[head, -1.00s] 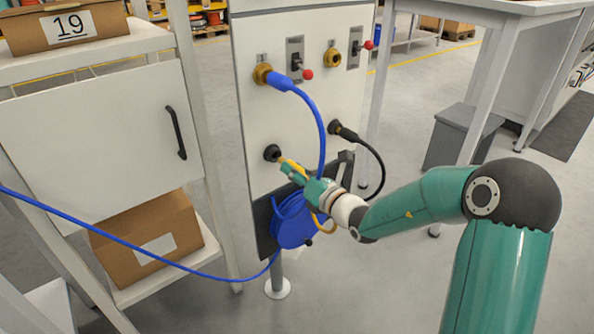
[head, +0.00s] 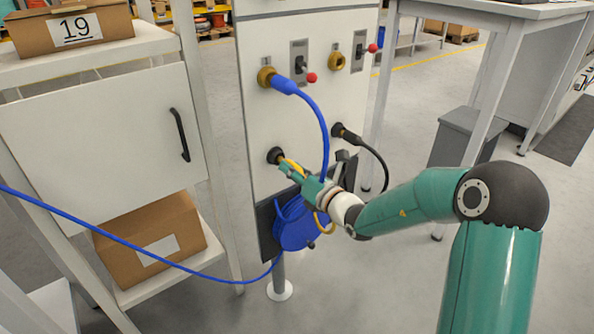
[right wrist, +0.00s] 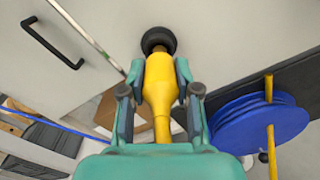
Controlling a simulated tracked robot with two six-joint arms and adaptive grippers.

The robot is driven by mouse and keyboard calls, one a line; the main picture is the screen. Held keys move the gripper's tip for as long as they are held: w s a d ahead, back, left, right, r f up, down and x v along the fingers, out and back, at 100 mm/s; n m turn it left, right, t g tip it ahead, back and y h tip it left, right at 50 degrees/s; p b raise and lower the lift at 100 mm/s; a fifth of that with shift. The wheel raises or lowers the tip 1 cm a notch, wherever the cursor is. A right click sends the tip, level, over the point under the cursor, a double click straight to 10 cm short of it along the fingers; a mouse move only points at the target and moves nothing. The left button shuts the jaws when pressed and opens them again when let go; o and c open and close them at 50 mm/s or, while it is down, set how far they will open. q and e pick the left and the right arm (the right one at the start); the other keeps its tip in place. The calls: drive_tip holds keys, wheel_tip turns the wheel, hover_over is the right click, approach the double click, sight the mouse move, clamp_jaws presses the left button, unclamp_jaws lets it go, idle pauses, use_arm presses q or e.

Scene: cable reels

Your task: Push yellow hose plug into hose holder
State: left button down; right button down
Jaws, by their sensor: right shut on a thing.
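The yellow hose plug (right wrist: 160,82) is between the fingers of my right gripper (right wrist: 160,85), which is shut on it. In the right wrist view its front end meets the black round hose holder (right wrist: 158,40) on the white panel. How deep it sits cannot be told. In the head view the holder (head: 275,155) is at the panel's lower left, with my right gripper (head: 287,168) just below and right of it. The yellow hose (head: 321,224) hangs below the gripper. My left gripper is not in view.
A blue hose (head: 318,115) runs from the upper left brass socket down past my gripper. A blue reel (head: 298,230) hangs below the panel. A black plug (head: 343,133) with cable sits right of the holder. A white cabinet (head: 90,130) stands at left.

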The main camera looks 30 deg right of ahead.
drive_tip(key=shift+w, duration=0.65)
drive_tip(key=c, duration=0.7)
unclamp_jaws()
drive_tip(key=shift+c, duration=0.2)
drive_tip(key=shift+s, duration=0.15)
